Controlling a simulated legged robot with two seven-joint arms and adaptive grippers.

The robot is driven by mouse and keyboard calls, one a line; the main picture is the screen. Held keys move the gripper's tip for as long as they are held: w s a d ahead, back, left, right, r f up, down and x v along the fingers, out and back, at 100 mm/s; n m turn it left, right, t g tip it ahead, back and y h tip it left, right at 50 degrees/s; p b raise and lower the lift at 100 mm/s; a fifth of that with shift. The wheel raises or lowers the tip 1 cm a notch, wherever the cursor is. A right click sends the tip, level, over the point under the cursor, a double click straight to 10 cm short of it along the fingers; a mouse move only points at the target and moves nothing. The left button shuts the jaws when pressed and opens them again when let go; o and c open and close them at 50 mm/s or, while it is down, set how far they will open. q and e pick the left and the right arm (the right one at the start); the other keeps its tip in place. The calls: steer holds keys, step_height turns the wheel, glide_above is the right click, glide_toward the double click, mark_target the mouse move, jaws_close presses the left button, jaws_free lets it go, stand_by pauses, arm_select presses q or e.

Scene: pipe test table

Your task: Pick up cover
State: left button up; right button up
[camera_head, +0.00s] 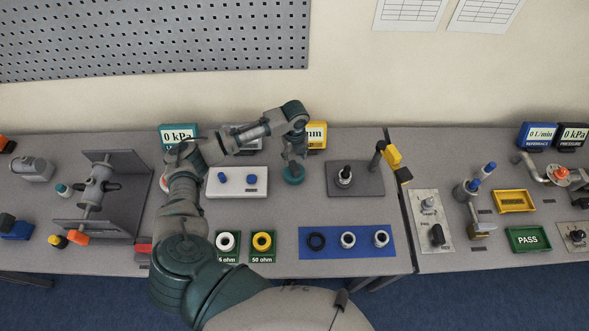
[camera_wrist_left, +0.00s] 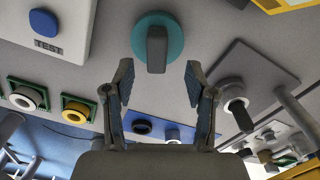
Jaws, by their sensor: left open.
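The cover appears to be the round teal disc (camera_head: 293,175) with a dark grey upright handle, lying on the table. In the left wrist view the teal disc (camera_wrist_left: 174,33) is at top centre, and its handle (camera_wrist_left: 157,50) shows between the fingertips. My left gripper (camera_head: 294,158) is just above the disc and points down. In the left wrist view my left gripper (camera_wrist_left: 158,70) is open and empty, with a finger on each side of the handle and gaps on both sides. I cannot tell whether the fingertips reach down beside the handle. My right gripper is not in view.
A white box with blue buttons (camera_head: 238,191) is left of the disc; a grey plate with a black-topped fitting (camera_head: 371,184) is right. A blue mat (camera_head: 332,251) with several rings lies in front. Displays, including a yellow one (camera_head: 317,128), stand behind.

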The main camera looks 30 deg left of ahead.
mark_target(294, 166)
arm_select(q)
steer(key=shift+s+f+p, duration=0.15)
steer(key=shift+f+p, duration=0.05)
steer(key=shift+f, duration=1.35)
steer(key=shift+s+f+p, duration=0.1)
steer(key=shift+f+p, duration=0.1)
steer(key=shift+f, duration=1.3)
jaws_close()
